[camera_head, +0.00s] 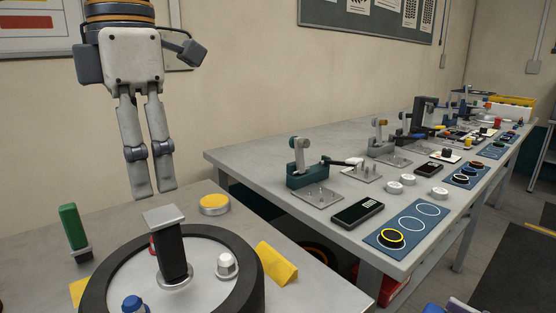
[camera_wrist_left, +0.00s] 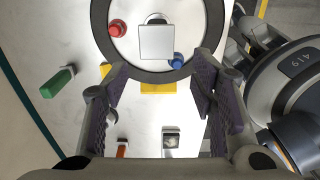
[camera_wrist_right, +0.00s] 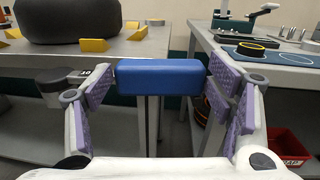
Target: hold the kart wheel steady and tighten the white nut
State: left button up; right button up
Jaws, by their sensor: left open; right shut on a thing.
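The kart wheel (camera_head: 253,270) lies flat on the near table, a dark tyre around a pale disc with a dark upright grip post (camera_head: 168,250) in its middle. The white nut (camera_head: 227,266) sits on the disc right of the post. A blue nut (camera_head: 133,304) and a red nut (camera_head: 153,245) are also on the disc. My left gripper (camera_head: 155,192) is open and empty, pointing down above and behind the wheel.
Yellow wedges (camera_head: 277,263) flank the wheel, and a yellow round button (camera_head: 214,204) stands behind it. A green handle (camera_head: 73,227) stands at the left. In the left wrist view an orange item (camera_wrist_left: 122,148) lies nearby. A cluttered bench (camera_head: 300,225) stands to the right.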

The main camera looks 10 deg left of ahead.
aim_at(159, 244)
pick_arm(q)
jog(key=shift+w+a, duration=0.2)
jog(key=shift+a+f, duration=0.1)
jog(key=shift+f, duration=0.05)
jog(key=f, duration=1.1)
jog(key=shift+s+d+f, duration=0.1)
jog(key=shift+d+f, duration=0.1)
jog(key=shift+f, duration=0.1)
pick_arm(e)
jog(key=shift+w+a, duration=0.15)
jog(key=shift+a, duration=0.05)
pick_arm(q)
jog(key=shift+c, duration=0.3)
grip_shut()
jog(key=c, duration=0.8)
grip_release()
jog(key=shift+c, duration=1.4)
